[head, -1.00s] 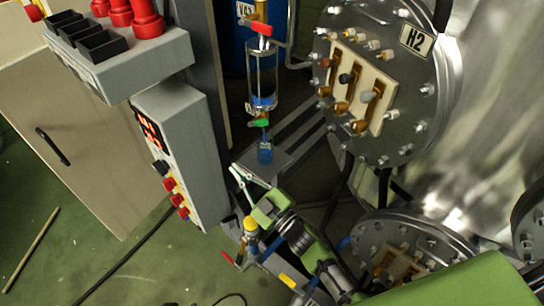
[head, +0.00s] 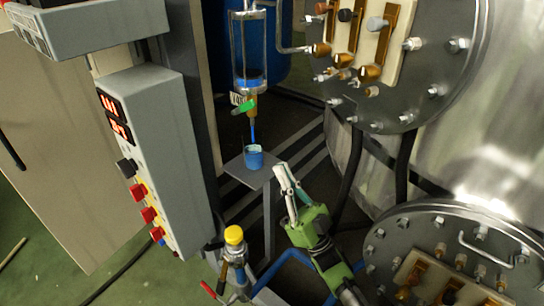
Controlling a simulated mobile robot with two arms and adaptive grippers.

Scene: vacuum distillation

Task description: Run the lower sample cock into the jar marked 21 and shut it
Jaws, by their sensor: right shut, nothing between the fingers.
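The lower sample cock (head: 247,107) has a green handle, tilted in the head view, and hangs below a caged sight glass (head: 249,50) with some blue liquid at its bottom. A thin blue stream runs from its outlet down into a small jar (head: 254,160). The jar holds blue liquid and stands on a grey shelf (head: 236,171). Its marking cannot be read. My right gripper (head: 281,169) is shut and empty, to the right of the jar and below the cock, with a small gap to the jar. My left gripper is out of view.
A control box (head: 160,150) with red digits and buttons stands at the left. A bolted flange (head: 400,110) is at the upper right and another (head: 455,225) at the lower right. A yellow-capped valve (head: 234,236) is at the lower front. Black hoses hang behind my right gripper.

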